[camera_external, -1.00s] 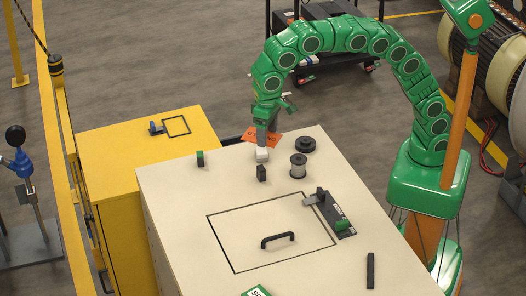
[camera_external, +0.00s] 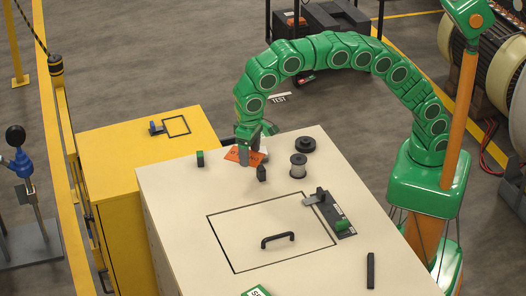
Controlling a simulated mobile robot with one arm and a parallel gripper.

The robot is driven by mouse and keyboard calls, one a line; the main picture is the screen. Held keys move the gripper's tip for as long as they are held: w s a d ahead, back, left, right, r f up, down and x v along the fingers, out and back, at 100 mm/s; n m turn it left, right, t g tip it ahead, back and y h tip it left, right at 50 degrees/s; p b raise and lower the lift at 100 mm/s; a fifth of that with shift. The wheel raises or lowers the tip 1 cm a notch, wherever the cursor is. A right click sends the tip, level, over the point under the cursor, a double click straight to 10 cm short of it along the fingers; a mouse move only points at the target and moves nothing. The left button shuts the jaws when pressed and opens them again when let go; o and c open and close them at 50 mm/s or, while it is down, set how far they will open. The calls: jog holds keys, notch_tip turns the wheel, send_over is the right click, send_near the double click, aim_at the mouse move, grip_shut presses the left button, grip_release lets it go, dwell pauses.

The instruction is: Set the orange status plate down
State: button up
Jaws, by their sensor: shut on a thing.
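The orange status plate (camera_external: 232,154) is a thin, tilted orange piece over the far part of the beige cabinet top (camera_external: 180,200). My gripper (camera_external: 244,163) is shut on it, with the grey fingers pointing down in front of the plate and hiding part of it. The plate is low over the top, between a small green block (camera_external: 200,158) on its left and a small black block (camera_external: 261,173) on its right. I cannot tell whether it touches the surface.
A grey-and-black spool (camera_external: 298,166) and a black round knob (camera_external: 305,145) stand to the right. A framed hatch with a black handle (camera_external: 278,240) and a latch with a green grip (camera_external: 341,224) lie nearer. A yellow cabinet (camera_external: 125,150) adjoins at left.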

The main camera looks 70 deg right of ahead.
aim_at(238, 160)
jog(key=w+a+f, duration=0.2)
jog(key=w, duration=0.1)
jog(key=shift+a, duration=0.3)
jog(key=shift+w+a+f, duration=0.5)
jog(key=shift+f, duration=0.35)
jog(key=shift+w+a+f, duration=0.45)
jog(key=shift+w+f, duration=0.1)
jog(key=shift+f, duration=0.35)
jog(key=shift+w+a+f, duration=0.5)
jog(key=shift+f, duration=0.35)
jog(key=shift+w+a+f, duration=0.1)
jog(key=shift+w+f, duration=0.05)
jog(key=shift+f, duration=1.5)
jog(key=shift+f, duration=0.1)
jog(key=o, duration=1.1)
